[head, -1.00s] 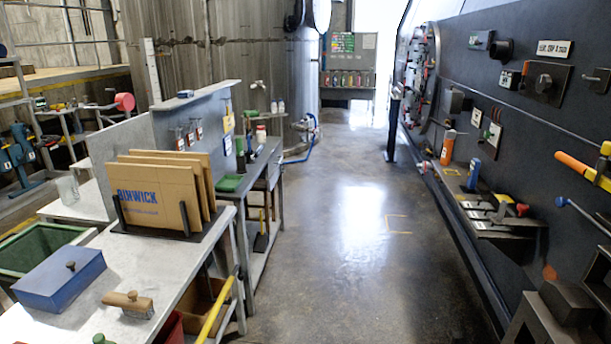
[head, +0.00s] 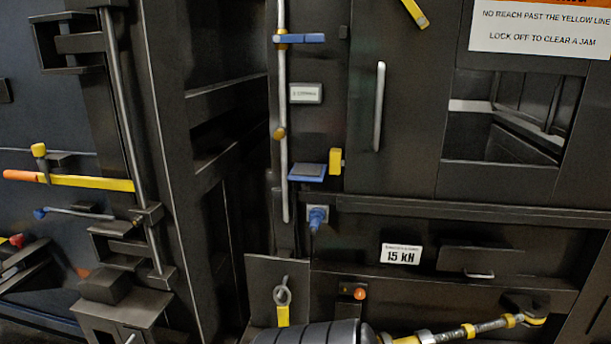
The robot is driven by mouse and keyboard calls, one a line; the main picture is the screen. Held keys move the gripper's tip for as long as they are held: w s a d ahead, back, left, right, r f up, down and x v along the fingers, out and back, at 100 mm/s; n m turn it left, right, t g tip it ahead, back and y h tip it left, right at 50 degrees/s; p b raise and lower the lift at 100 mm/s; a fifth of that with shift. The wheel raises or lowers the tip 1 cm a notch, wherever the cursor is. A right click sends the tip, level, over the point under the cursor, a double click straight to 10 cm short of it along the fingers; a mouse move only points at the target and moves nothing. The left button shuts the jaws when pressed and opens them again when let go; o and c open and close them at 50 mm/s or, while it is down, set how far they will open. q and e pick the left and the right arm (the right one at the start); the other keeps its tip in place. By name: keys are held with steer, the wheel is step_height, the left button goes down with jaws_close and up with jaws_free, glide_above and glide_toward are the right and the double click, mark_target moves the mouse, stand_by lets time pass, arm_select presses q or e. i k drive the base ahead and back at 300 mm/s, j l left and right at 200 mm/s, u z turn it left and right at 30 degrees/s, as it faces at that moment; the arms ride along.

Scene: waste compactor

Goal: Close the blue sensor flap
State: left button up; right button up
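A small blue plate (head: 308,171), which looks like the sensor flap, juts out from the dark compactor front in the middle of the head view. It sits just right of a vertical grey rod (head: 284,120), with a yellow block (head: 335,162) close at its right. It appears to stand out level, as an open flap. A separate blue lever (head: 303,38) is higher on the same rod, and a blue plug-like part (head: 317,218) is lower. Neither of my grippers is in view.
A door with a long upright handle (head: 379,107) and a dark window opening (head: 505,118) are at right. A yellow-orange lever (head: 70,180) sticks out at left. A ribbed dark cylinder (head: 310,335) and a yellow-banded rod (head: 468,331) cross the bottom.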

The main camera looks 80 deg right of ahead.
mark_target(304, 173)
steer(key=z, duration=1.75)
